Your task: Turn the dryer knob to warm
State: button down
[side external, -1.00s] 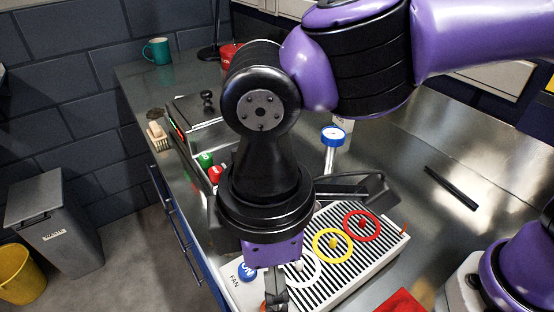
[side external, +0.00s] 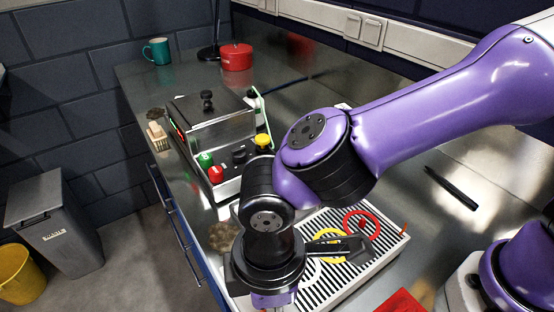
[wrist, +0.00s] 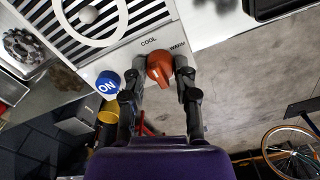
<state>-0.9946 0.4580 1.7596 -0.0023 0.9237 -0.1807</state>
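The dryer (side external: 345,284) is a white box with a slatted top. Its front panel shows in the wrist view (wrist: 126,58). My gripper (wrist: 158,72) is open, with one fingertip on each side of the knob. Narrow gaps seem to show between knob and fingertips, but contact is hard to judge. In the side view my wrist hides the knob, and the fingers are mostly cut off at the bottom edge.
A blue ON button (wrist: 108,81) sits just left of my left finger. Yellow (side external: 326,243) and red (side external: 361,225) rings lie on the slats. A metal box with a black-knobbed lid (side external: 210,122) stands behind. Open floor lies beyond the bench edge.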

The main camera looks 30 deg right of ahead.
jog(key=shift+m, duration=0.3)
jog(key=m, duration=0.6)
jog(key=shift+m, duration=0.3)
jog(key=m, duration=0.6)
jog(key=shift+m, duration=0.3)
dwell(0.3)
jog(key=c, duration=0.6)
grip_release()
